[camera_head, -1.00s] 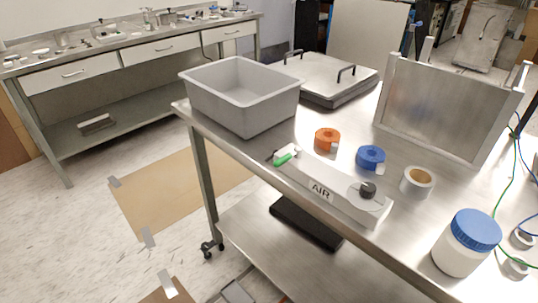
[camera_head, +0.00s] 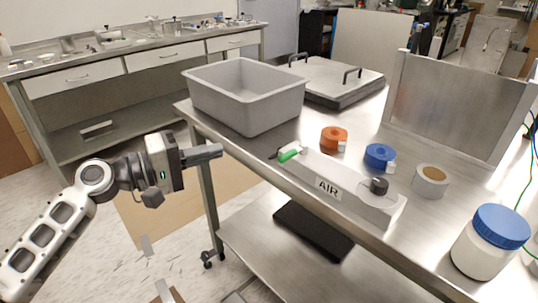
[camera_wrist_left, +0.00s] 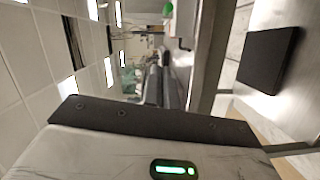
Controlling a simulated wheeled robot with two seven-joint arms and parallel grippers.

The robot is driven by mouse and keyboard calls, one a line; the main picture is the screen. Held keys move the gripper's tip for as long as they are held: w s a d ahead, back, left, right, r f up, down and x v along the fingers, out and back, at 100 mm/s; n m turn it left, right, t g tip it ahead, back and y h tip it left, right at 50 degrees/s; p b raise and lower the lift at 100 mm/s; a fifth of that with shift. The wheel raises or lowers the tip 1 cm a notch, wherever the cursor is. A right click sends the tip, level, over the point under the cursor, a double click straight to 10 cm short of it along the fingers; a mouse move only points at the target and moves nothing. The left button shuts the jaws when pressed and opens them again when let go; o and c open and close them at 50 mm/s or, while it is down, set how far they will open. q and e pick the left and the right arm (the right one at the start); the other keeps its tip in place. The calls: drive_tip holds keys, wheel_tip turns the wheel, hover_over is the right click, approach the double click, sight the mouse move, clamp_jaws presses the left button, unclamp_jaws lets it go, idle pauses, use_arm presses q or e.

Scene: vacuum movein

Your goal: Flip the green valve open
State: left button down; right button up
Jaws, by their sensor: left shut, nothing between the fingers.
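The green valve (camera_head: 289,154) is a small green lever at the left end of a grey box (camera_head: 345,190) labelled AIR, near the table's front edge. It also shows small near the top of the left wrist view (camera_wrist_left: 168,9). My left gripper (camera_head: 220,151) is shut and empty. It points right toward the valve and is apart from it, just off the table's left front edge. Its fingers show in the left wrist view (camera_wrist_left: 162,88). My right gripper is not in view.
A grey bin (camera_head: 245,98) stands behind the valve. Orange tape (camera_head: 334,137), blue tape (camera_head: 379,157), another tape roll (camera_head: 430,181) and a blue-lidded jar (camera_head: 490,243) stand on the steel table. A black flat object (camera_head: 313,231) lies on the lower shelf.

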sight(293, 154)
use_arm(q)
drive_tip(key=shift+d, duration=0.1)
drive_tip(key=w+d+f+p, duration=0.1)
drive_tip(key=w+d+p, duration=0.1)
drive_tip(key=d, duration=0.9)
drive_tip(key=shift+w+d+f+p, duration=0.15)
drive_tip(key=shift+p, duration=0.4)
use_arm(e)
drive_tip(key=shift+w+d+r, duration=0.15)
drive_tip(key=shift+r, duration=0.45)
